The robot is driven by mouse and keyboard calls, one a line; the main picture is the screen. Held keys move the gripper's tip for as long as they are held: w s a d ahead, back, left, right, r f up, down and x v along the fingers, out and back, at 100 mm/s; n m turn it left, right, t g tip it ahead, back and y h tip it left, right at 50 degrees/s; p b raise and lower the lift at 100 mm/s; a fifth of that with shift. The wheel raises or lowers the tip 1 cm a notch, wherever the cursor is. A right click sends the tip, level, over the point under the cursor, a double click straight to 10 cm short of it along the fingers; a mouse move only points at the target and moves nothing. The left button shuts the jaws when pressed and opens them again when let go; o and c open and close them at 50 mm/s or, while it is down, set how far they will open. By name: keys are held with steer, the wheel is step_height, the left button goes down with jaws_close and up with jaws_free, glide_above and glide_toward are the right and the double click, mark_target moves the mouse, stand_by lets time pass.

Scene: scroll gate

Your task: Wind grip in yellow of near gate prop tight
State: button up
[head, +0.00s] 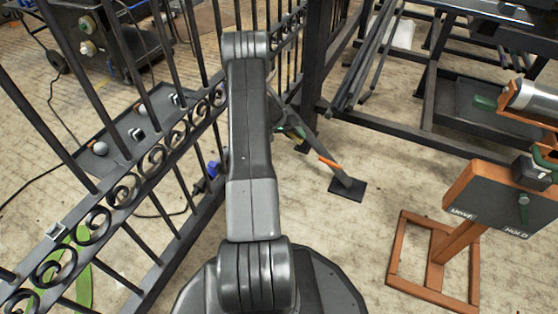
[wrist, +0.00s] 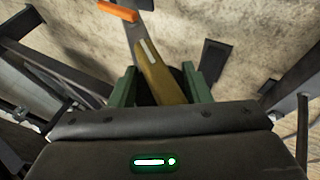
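The gate prop is a slanted grey bar (head: 322,155) beside the black gate, with an orange piece (head: 330,162) and a dark foot plate (head: 347,189) on the floor. In the wrist view the orange piece (wrist: 118,11) is at the top, and a yellow part (wrist: 163,78) runs down between the green fingers. My gripper (wrist: 165,85) is open, with a finger on each side of the yellow part. Floor shows beside the left finger; contact at the right finger is unclear. In the head view my arm hides most of the gripper and the prop's upper end.
The black scroll gate (head: 127,190) runs along the left, close to my arm. A dark steel post (head: 316,75) and rack stand behind. An orange stand (head: 437,265) with a dark sign board (head: 505,205) is at the right. The floor between prop and stand is clear.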

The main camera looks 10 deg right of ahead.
steer(key=y, duration=0.1)
steer(key=t+y+p, duration=0.1)
steer(key=shift+s+d+r+m+t+y, duration=0.1)
steer(key=shift+r+m+t+y, duration=0.1)
steer(key=shift+m+t+y, duration=0.15)
steer(key=y+p, duration=0.1)
steer(key=p, duration=0.1)
steer(key=t+y+p, duration=0.1)
steer(key=p, duration=0.2)
steer(key=shift+r+m+t+y, duration=0.15)
steer(key=shift+m+t+y, duration=0.1)
steer(key=shift+m, duration=0.1)
steer(key=p+v, duration=0.1)
steer(key=v, duration=1.2)
steer(key=w+a+f+n+t+y+b, duration=0.15)
steer(key=w+a+f+n+t, duration=0.25)
steer(key=a+f+n+t, duration=0.45)
steer(key=s+d+f+n+t+h+b, duration=0.1)
steer(key=s+f+n+h, duration=0.3)
steer(key=s+h, duration=0.5)
steer(key=shift+s+d+f+n+t, duration=0.15)
steer(key=shift+s+d+n+t, duration=0.55)
steer(key=shift+s+n, duration=0.7)
steer(key=shift+a+h, duration=0.1)
steer(key=shift+h, duration=0.15)
